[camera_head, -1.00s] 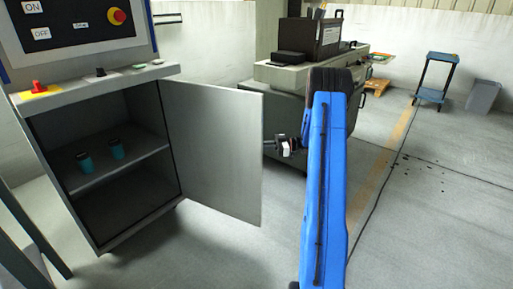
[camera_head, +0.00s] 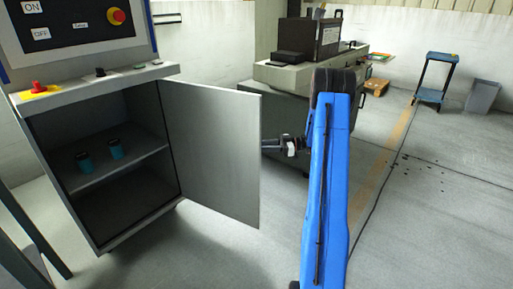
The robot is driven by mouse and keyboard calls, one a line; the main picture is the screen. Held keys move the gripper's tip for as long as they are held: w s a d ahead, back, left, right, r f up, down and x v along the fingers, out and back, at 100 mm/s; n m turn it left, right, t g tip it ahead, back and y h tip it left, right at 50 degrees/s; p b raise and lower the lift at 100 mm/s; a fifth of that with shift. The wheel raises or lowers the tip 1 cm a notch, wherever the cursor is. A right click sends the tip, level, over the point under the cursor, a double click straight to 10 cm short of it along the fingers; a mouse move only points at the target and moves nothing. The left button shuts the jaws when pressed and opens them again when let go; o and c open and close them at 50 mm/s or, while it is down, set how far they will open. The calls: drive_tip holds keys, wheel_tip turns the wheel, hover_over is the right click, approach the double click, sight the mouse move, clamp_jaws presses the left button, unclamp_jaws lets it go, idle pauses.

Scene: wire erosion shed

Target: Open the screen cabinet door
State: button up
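The screen cabinet (camera_head: 105,243) stands at the left, under a panel with a screen and buttons. Its grey door (camera_head: 212,150) is swung wide open to the right, hinged at the cabinet's right side. Inside, two small teal and black cups (camera_head: 115,149) stand on a shelf (camera_head: 130,165). My blue arm rises in the middle of the view.
A grey machine (camera_head: 285,75) with a dark box on top stands behind my arm. A blue trolley (camera_head: 437,80) and a grey bin (camera_head: 482,96) stand at the far right. The floor (camera_head: 430,215) to the right is clear apart from small dark spots.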

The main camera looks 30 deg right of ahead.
drive_tip(key=v, duration=1.5)
drive_tip(key=shift+d+f, duration=0.1)
